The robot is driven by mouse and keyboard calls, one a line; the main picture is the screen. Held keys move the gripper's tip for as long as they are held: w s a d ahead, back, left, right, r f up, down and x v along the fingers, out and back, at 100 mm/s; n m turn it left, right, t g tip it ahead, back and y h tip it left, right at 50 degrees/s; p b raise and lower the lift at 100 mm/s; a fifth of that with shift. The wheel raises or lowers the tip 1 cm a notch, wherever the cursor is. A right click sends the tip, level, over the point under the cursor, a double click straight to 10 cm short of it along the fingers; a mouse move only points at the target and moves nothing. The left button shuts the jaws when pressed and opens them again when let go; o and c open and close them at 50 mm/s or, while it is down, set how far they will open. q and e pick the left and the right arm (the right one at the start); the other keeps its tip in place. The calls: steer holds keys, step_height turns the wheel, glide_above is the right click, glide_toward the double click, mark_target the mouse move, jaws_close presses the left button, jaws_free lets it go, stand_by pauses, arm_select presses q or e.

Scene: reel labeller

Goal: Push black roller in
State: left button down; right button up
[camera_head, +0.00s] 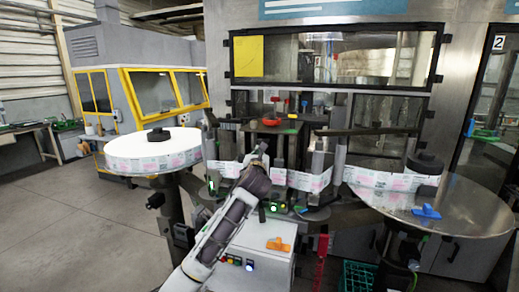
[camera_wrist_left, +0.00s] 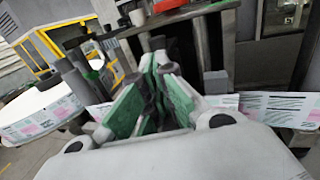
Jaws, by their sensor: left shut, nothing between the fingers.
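My left gripper (camera_head: 258,153) is in front of the middle of the labelling machine, at the height of the label web (camera_head: 300,180). In the left wrist view its green-padded fingers (camera_wrist_left: 160,62) converge at the tips, shut and empty. Dark upright posts or rollers stand just beyond the fingertips. I cannot tell for sure which one is the black roller, or whether the fingertips touch it; the gripper hides part of that area. My right gripper is not in view.
A large label reel (camera_head: 150,150) stands on the left. A round metal plate (camera_head: 470,205) with a blue handle (camera_head: 427,211) is on the right. A red bowl-like part (camera_head: 271,121) sits behind.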

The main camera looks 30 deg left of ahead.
arm_select(q)
steer(key=x, duration=0.6)
steer(key=shift+p, duration=0.4)
steer(key=shift+w, duration=0.2)
steer(key=shift+w+a+r+p, duration=0.1)
steer(key=shift+w+a+p, duration=0.1)
steer(key=shift+w+p, duration=0.5)
steer(key=shift+w+a+p, duration=0.15)
steer(key=shift+w+p, duration=0.3)
steer(key=shift+w, duration=0.3)
steer(key=shift+w+a+r+p, duration=0.1)
steer(key=shift+w+a+p, duration=0.1)
steer(key=shift+w+p, duration=0.5)
steer(key=shift+w+a+f, duration=0.1)
steer(key=shift+w+a, duration=0.1)
steer(key=shift+w, duration=0.45)
steer(key=shift+p, duration=0.3)
